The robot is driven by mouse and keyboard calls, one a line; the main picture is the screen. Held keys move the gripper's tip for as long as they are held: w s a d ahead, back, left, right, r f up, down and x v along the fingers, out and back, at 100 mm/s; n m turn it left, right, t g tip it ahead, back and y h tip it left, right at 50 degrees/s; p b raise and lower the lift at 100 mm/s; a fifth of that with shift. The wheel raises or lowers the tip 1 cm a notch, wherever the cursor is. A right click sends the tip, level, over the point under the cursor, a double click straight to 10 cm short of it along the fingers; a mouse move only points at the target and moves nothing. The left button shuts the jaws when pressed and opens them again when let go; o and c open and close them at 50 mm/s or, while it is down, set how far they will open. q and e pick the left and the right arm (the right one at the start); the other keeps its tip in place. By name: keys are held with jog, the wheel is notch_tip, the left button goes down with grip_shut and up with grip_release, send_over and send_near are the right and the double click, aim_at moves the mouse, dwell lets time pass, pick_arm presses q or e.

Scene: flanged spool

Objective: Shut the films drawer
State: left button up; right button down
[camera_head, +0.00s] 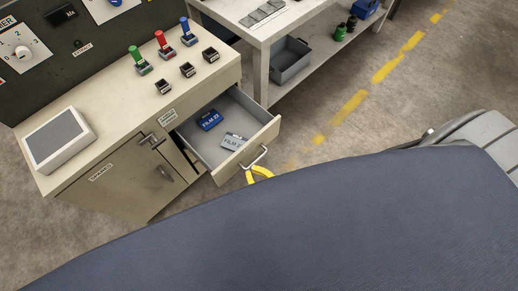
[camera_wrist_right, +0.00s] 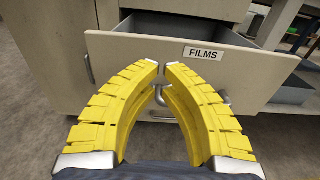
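The films drawer (camera_head: 257,144) is pulled well out of the beige cabinet in the head view. A blue film box (camera_head: 209,120) and a pale grey film box (camera_head: 233,142) lie inside it. In the right wrist view, the drawer front (camera_wrist_right: 125,47) bears a FILMS label (camera_wrist_right: 204,53). Its metal handle (camera_head: 257,158) is partly hidden behind my fingers in the wrist view. My right gripper (camera_wrist_right: 161,67) has its yellow fingertips nearly together, just before the drawer front; contact cannot be told. It also shows by the handle in the head view (camera_head: 260,172). My left gripper is not in view.
The cabinet (camera_head: 110,185) has a door left of the drawer; a grey-topped box (camera_head: 59,139) and several coloured-handled stamps stand on top. A bench (camera_head: 262,60) with a grey bin (camera_head: 290,62) stands behind. A large dark-blue shape covers the lower head view.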

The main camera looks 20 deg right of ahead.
aim_at(237, 158)
jog(key=shift+x, duration=3.3)
